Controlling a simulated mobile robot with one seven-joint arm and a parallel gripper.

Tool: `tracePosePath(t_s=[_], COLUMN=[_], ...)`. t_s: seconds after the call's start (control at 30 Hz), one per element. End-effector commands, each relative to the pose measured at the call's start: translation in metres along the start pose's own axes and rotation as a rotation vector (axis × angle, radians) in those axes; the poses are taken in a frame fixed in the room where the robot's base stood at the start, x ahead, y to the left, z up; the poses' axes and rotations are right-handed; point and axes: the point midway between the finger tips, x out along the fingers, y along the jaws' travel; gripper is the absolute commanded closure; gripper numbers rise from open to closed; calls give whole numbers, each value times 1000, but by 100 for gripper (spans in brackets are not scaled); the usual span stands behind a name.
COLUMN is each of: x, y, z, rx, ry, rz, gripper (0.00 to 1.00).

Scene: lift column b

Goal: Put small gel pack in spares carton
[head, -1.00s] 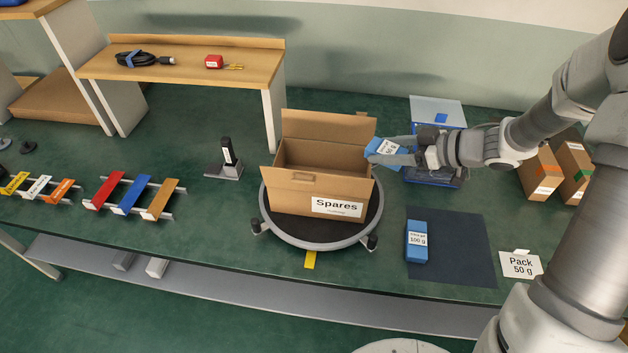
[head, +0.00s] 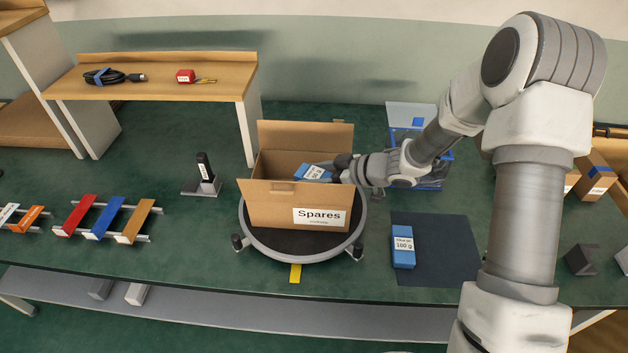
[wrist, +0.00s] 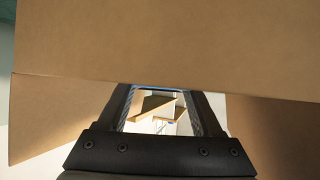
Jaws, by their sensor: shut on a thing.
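The spares carton (head: 265,208) is an open brown box labelled "Spares", with its flaps up, on a round dark turntable (head: 260,240). The small gel pack (head: 311,172) is blue with a white label. My gripper (head: 328,173) is shut on it and holds it at the carton's opening, over the right part. Whether the pack is below the rim is hard to tell. In the wrist view, brown cardboard (wrist: 160,40) fills the upper part, and only a thin blue edge of the pack (wrist: 155,88) shows between the fingers.
A blue 100 g pack (head: 403,246) lies on a dark mat (head: 440,270) at the right. A blue bin (head: 432,180) stands behind my wrist. A black upright device (head: 203,175) stands left of the carton. A wooden shelf (head: 160,85) is behind.

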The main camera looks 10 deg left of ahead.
Motion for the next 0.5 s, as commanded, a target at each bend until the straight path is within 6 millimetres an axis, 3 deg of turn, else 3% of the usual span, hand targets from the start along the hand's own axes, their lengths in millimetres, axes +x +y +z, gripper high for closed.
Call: tracePosePath(t_s=[0.1, 0.5], x=[8, 10], y=[0, 0], z=[14, 18], rx=[2, 1], ry=[0, 1], rz=[-1, 0], gripper=[88, 88])
